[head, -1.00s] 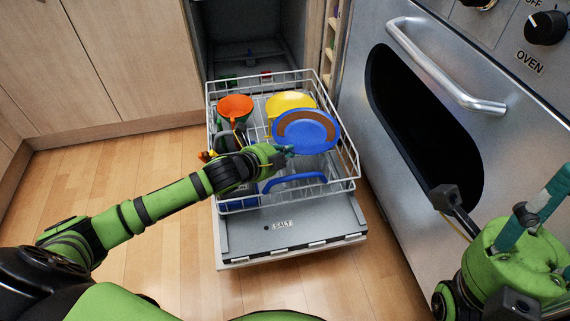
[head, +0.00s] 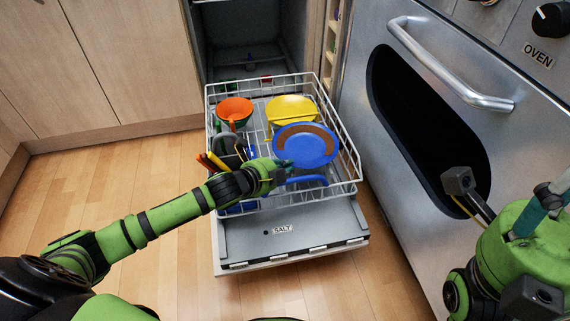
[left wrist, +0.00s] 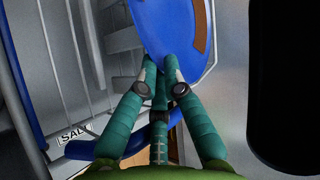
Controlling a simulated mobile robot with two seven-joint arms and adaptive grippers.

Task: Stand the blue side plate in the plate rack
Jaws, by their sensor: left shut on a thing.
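The blue side plate (head: 300,158), blue with a brown band, is tilted above the front right part of the white wire rack (head: 350,160) of the pulled-out dishwasher. My left gripper (head: 285,166) is shut on the plate's near edge; its teal fingertips also pinch the plate in the left wrist view (left wrist: 160,72). I cannot tell whether the plate's lower edge touches the rack. My right gripper (head: 535,225) is at the right edge, away from the rack, with its fingertips cut off.
An orange bowl (head: 235,108) and a yellow bowl (head: 291,106) sit towards the back of the rack. Cutlery (head: 212,161) stands at its left side. The oven (head: 400,60) stands close on the right.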

